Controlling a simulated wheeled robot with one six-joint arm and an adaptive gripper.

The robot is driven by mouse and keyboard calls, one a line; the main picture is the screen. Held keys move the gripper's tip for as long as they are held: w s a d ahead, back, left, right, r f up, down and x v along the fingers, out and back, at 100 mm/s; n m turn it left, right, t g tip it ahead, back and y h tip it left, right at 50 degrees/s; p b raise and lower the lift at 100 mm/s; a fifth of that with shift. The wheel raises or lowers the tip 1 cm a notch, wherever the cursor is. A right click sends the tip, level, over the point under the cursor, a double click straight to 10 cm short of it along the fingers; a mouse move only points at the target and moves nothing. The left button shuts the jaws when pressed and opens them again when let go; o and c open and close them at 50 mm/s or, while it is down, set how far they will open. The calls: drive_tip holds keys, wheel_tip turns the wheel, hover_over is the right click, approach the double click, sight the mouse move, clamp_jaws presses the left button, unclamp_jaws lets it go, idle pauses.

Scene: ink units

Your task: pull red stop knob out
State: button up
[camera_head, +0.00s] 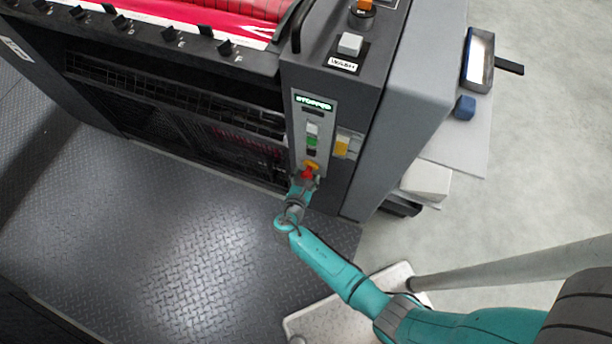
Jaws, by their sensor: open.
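The red stop knob (307,173) sits low on the light control panel (298,132) on the front of the dark press. A yellow-orange piece (311,165) shows just above it. My gripper (304,180) is at the knob, at the end of my teal arm that reaches up from the lower right. The gripper is open, and its fingertips are very small in this view. I cannot tell whether they touch the knob or sit around it. The gripper hides the lower part of the knob. The panel display (313,103) reads "STOPPED".
White and green buttons (312,135) lie above the knob. A yellow switch (342,146) is to its right. A wash button (350,44) is on top. A side shelf (462,140) holds a tray and a blue item. The tread-plate floor (190,240) at left is clear.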

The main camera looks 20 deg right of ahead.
drive_tip(key=shift+s+a, duration=0.1)
drive_tip(key=v, duration=1.1)
drive_tip(key=shift+s+a+r, duration=0.15)
drive_tip(key=shift+s+r, duration=0.05)
drive_tip(key=shift+s, duration=0.1)
drive_tip(key=s+d+f+m+g+y, duration=0.1)
drive_tip(key=s+d+f+m+y, duration=0.4)
drive_tip(key=s, duration=0.5)
drive_tip(key=s+d+r+m+y, duration=0.25)
drive_tip(key=s+r+m, duration=0.25)
drive_tip(key=s, duration=0.4)
drive_tip(key=s+r+m+t, duration=0.2)
drive_tip(key=s+r+m, duration=0.2)
drive_tip(key=r, duration=1)
drive_tip(key=s+r+m+t+y, duration=0.1)
drive_tip(key=s+r+m+t, duration=0.2)
drive_tip(key=r+m, duration=0.8)
wheel_tip(320, 180, up, 4)
drive_tip(key=shift+s+f+t, duration=0.15)
drive_tip(key=shift+s+t, duration=0.15)
drive_tip(key=shift+s, duration=0.85)
